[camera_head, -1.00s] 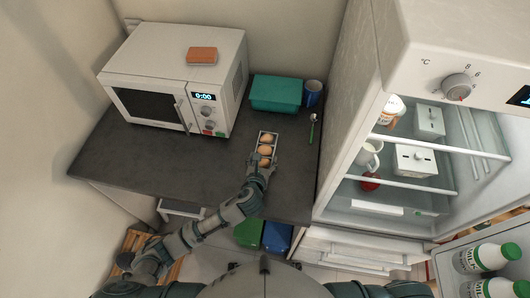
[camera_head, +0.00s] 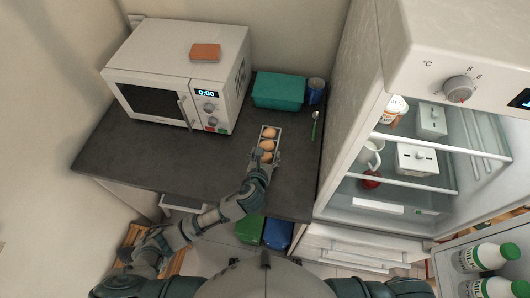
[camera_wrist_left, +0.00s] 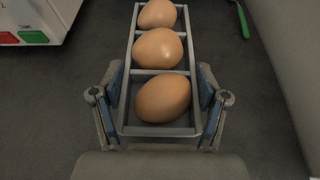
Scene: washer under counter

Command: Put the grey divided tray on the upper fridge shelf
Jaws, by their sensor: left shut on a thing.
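The grey divided tray (camera_head: 279,135) is on or just above the dark counter and holds three brown eggs, one per compartment. It also shows in the left wrist view (camera_wrist_left: 130,62), pointing away from me. My left gripper (camera_head: 265,160) is shut on the near end of the tray, with a finger on each long side; it also shows in the wrist view (camera_wrist_left: 162,105). The upper fridge shelf (camera_head: 415,142) is in the open fridge at right, with a white box (camera_head: 431,120) and a tub (camera_head: 393,109) on it. My right gripper is not in view.
A microwave (camera_head: 150,105) with an orange sponge (camera_head: 205,52) on top stands left of the tray. Below are a mug (camera_head: 370,155), white box (camera_head: 415,158) and red item (camera_head: 371,179).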

